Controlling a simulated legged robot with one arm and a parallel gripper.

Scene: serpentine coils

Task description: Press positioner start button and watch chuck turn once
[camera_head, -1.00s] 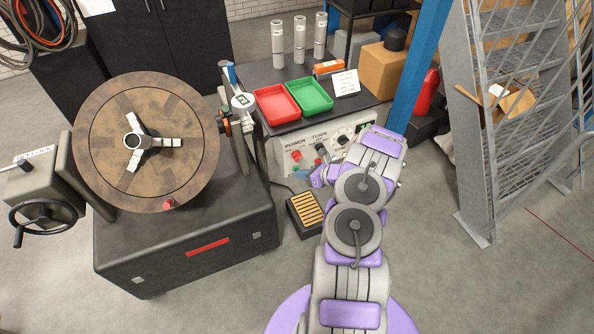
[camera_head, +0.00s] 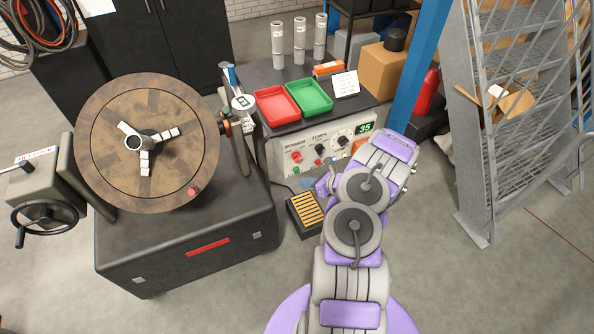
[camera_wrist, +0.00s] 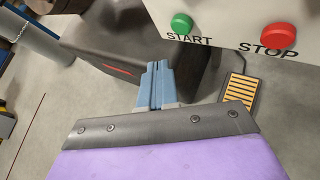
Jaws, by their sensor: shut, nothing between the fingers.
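The positioner's round brown chuck (camera_head: 105,160) faces up at a tilt on a black base, with three bright jaws (camera_head: 144,165) and a red knob (camera_head: 194,191) near its lower right rim. The white control panel (camera_head: 280,150) has knobs and a green display (camera_head: 366,127) reading about 35. In the wrist view, the green START button (camera_wrist: 181,23) and red STOP button (camera_wrist: 281,36) are at the top. My gripper (camera_wrist: 156,68) is shut and empty, its blue-grey fingers below and left of START, apart from it.
A pedal with yellow stripes (camera_head: 305,212) lies on the floor beside the base. Red (camera_head: 276,106) and green (camera_head: 310,97) trays sit on the bench. A blue post (camera_head: 417,70) and grey metal stairs (camera_head: 490,150) stand right. The floor at lower right is clear.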

